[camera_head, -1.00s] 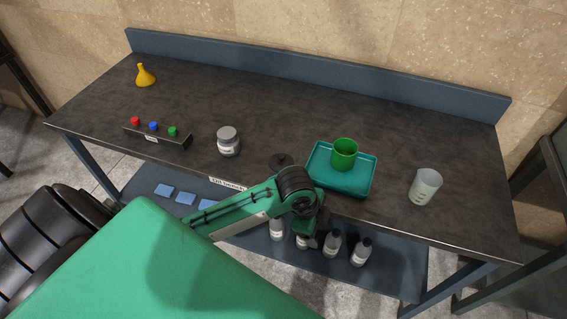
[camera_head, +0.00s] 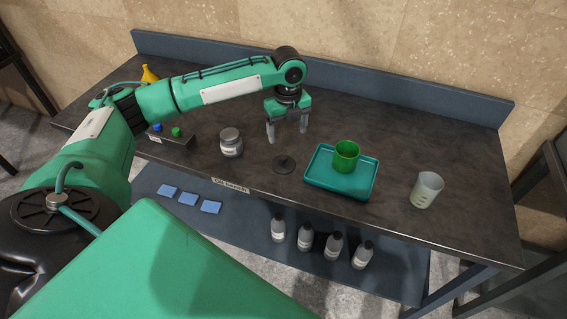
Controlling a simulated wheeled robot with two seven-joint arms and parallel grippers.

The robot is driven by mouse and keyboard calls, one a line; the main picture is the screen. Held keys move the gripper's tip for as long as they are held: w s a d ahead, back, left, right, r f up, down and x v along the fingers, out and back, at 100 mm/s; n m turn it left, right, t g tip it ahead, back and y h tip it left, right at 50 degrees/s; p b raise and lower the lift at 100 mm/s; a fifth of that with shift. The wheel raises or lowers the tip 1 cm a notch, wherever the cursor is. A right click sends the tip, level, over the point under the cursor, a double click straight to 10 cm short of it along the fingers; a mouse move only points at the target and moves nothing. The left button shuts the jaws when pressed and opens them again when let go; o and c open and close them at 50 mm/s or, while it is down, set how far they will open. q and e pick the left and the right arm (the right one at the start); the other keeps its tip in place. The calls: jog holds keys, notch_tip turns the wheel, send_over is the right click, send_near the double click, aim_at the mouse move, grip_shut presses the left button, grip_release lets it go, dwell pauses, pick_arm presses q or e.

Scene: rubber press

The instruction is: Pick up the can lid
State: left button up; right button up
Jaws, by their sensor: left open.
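The can lid (camera_head: 284,164) looks like a dark, flat disc with a small knob. It lies on the bench top between the grey-lidded jar and the teal tray. My left gripper (camera_head: 287,136) points down over the bench, above and a little behind the lid in the picture. Its two fingers are apart with nothing between them, and it does not touch the lid. The green can (camera_head: 346,156) stands open on the teal tray (camera_head: 318,182). My right gripper is not in view.
A grey-lidded jar (camera_head: 231,143) stands left of the lid. A button box (camera_head: 178,138) and yellow funnel (camera_head: 150,73) are partly hidden by my left arm. A translucent beaker (camera_head: 426,190) stands at right. Bottles (camera_head: 305,236) and blue pads (camera_head: 188,198) are on the lower shelf.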

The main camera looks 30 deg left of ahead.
pick_arm(q)
jog(key=p, duration=0.2)
send_over(283, 158)
jog(key=f, duration=0.5)
jog(key=d+f, duration=0.1)
jog(key=f, duration=0.2)
jog(key=f+p, duration=0.1)
jog(key=f, duration=0.1)
jog(key=a+f+p, duration=0.1)
jog(key=f, duration=0.1)
jog(key=shift+w+f, duration=0.2)
jog(key=shift+f, duration=0.45)
jog(key=c, duration=1.6)
jog(key=shift+s+r, duration=0.1)
jog(key=shift+s, duration=0.1)
grip_shut()
jog(key=shift+w, duration=0.1)
